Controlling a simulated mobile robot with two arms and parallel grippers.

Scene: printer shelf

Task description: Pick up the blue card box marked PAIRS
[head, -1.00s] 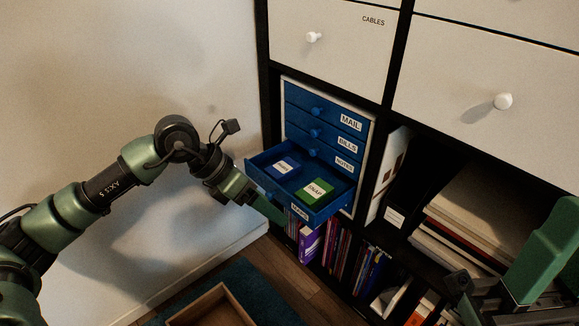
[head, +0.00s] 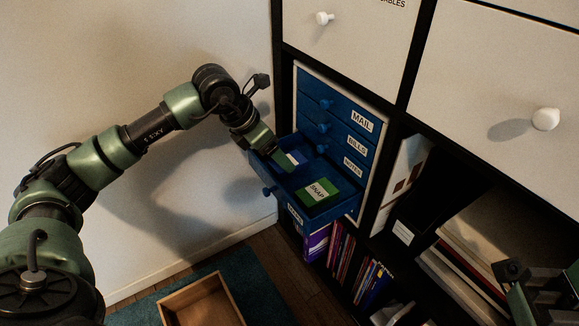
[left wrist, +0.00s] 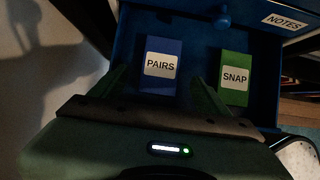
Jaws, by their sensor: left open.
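The blue card box marked PAIRS (left wrist: 161,66) lies in the open blue drawer (head: 330,211), label up. In the head view the blue box (head: 293,158) is mostly hidden by my left gripper (head: 282,160), which is over the drawer. In the left wrist view my left gripper (left wrist: 162,88) is open, with one finger on each side of the PAIRS box and nothing held. A green box marked SNAP (left wrist: 235,78) lies to its right; it also shows in the head view (head: 318,192). Part of my right gripper (head: 515,285) shows at the lower right.
Closed drawers marked MAIL (head: 362,121), BILLS and NOTES are stacked above the open one. Books (head: 340,250) stand below it. A wooden tray (head: 238,312) lies on the floor rug. The white wall is close on the left.

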